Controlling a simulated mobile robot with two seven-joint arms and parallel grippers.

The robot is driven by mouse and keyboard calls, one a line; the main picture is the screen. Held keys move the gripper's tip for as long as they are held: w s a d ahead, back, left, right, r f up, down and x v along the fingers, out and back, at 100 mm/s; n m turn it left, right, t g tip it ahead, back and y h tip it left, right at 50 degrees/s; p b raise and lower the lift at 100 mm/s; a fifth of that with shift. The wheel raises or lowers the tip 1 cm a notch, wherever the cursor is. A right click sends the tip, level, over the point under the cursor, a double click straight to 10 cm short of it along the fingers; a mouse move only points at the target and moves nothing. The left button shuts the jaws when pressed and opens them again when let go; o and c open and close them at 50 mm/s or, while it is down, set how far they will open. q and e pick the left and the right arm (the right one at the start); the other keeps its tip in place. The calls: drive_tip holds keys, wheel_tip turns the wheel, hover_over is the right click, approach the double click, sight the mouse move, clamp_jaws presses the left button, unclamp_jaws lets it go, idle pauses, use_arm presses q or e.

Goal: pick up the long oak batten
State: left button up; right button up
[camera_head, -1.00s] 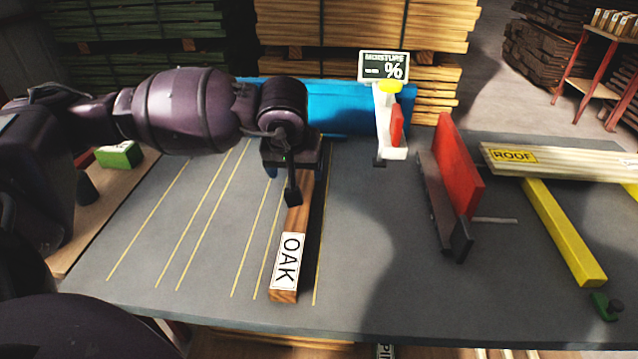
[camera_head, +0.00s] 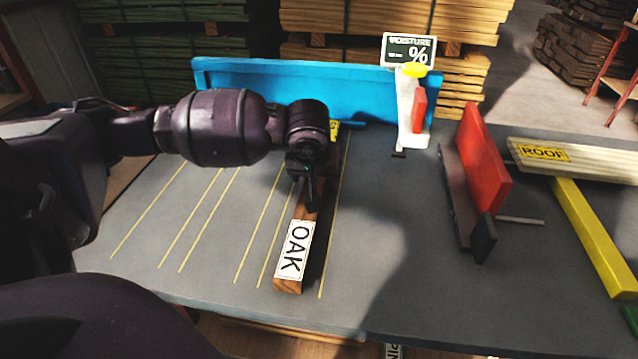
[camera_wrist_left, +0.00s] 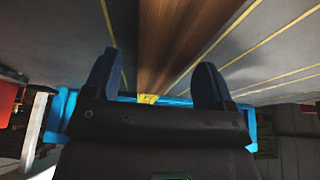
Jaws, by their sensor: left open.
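The long oak batten (camera_head: 288,285) lies on the grey table, running away from me, with a white OAK label on its near end. Its far part is partly hidden by my left gripper (camera_head: 308,192), which is over it. In the left wrist view the brown batten (camera_wrist_left: 175,35) runs between the two dark blue fingers of the left gripper (camera_wrist_left: 155,85). These fingers are apart, one on each side of the batten, and do not appear to touch it. I cannot tell their exact height above the table. My right gripper is not in view.
A blue fence (camera_head: 350,95) stands along the table's back edge, with a white moisture meter (camera_head: 406,110) at its right. A red and dark bracket (camera_head: 483,160) and a ROOF board (camera_head: 590,161) on a yellow bar (camera_head: 592,235) are at the right. Thin yellow lines mark the grey table (camera_head: 375,260).

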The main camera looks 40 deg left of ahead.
use_arm(q)
drive_tip(key=shift+w+a+f, duration=0.1)
drive_tip(key=shift+w+f, duration=0.05)
drive_tip(key=shift+f, duration=0.4)
drive_tip(key=shift+r, duration=0.1)
drive_tip(key=shift+c, duration=0.3)
drive_tip(key=c, duration=1.2)
drive_tip(key=shift+r, duration=0.1)
drive_tip(key=shift+c, duration=0.2)
